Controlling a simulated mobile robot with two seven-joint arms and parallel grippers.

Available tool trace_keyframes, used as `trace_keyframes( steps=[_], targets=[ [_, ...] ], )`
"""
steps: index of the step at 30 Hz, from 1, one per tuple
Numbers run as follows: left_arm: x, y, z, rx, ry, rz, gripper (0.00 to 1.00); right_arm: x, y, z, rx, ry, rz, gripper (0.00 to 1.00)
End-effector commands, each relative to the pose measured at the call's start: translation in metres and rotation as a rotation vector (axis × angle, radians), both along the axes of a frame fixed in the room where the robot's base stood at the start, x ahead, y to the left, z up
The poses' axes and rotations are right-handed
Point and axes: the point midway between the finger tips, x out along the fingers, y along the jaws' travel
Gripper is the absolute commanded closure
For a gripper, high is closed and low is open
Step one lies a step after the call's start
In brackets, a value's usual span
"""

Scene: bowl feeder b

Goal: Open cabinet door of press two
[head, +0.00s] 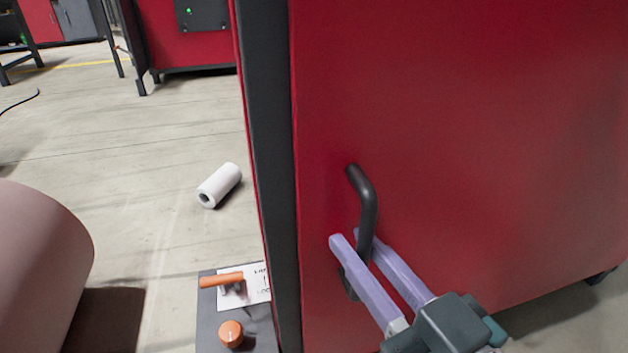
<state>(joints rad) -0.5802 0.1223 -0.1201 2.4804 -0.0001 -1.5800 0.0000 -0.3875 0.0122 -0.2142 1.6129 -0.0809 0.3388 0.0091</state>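The red cabinet door (480,120) fills the right side of the head view, beside a dark vertical post (268,160). I see no clear gap between door and post. A black bent bar handle (366,195) sticks out from the door near its left edge. My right gripper (350,240) comes from the lower right. Its two pale purple fingers lie on either side of the handle's lower part, close together with the bar between them. The near finger hides part of the handle. My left gripper is not in view. No label naming the press is readable.
A grey panel (208,325) with an orange lever (221,280), an orange knob (231,333) and a white label stands at the bottom. A white roll (220,185) lies on the floor. Open floor (130,150) stretches left; another red machine (185,45) stands behind.

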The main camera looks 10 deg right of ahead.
Motion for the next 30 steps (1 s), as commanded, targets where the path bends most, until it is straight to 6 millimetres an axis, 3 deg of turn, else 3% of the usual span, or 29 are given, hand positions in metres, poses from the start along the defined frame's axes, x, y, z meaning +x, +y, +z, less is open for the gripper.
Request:
trace_keyframes(
  steps=[5,30],
  targets=[
    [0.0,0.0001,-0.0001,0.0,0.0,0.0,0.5,-0.0002,-0.0001,-0.0003,0.0,0.0,0.0,1.0],
    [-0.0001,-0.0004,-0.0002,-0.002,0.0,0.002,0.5,-0.0002,-0.0003,-0.0006,0.0,0.001,0.0,1.0]
  ],
)
